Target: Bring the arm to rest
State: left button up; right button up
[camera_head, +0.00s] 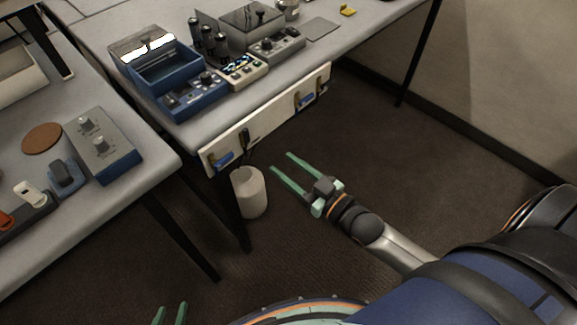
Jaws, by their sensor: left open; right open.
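My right gripper (281,161) reaches in from the lower right on my grey-and-blue arm. Its green fingers are apart with nothing between them, over the dark floor and in front of the bench. My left gripper (171,306) shows only as two green fingertips at the bottom edge, spread apart. The rest of that arm is out of view. No object shows between its visible tips.
A grey bench (322,63) carries an open blue case (165,72) and several instruments. A panel with blue latches (270,115) lines its front edge. A white cylindrical container (249,195) is below. A second table (75,205) stands left. Open floor lies right.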

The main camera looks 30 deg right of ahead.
dwell(0.4)
jog(key=s+a+f+m+g+h+p, duration=0.2)
jog(key=s+f+g+h, duration=0.2)
jog(key=s+f, duration=0.9)
jog(key=g, duration=0.3)
jog(key=shift+s+f+g+p, duration=0.3)
jog(key=shift+f+g+p, duration=0.05)
jog(key=shift+g, duration=0.05)
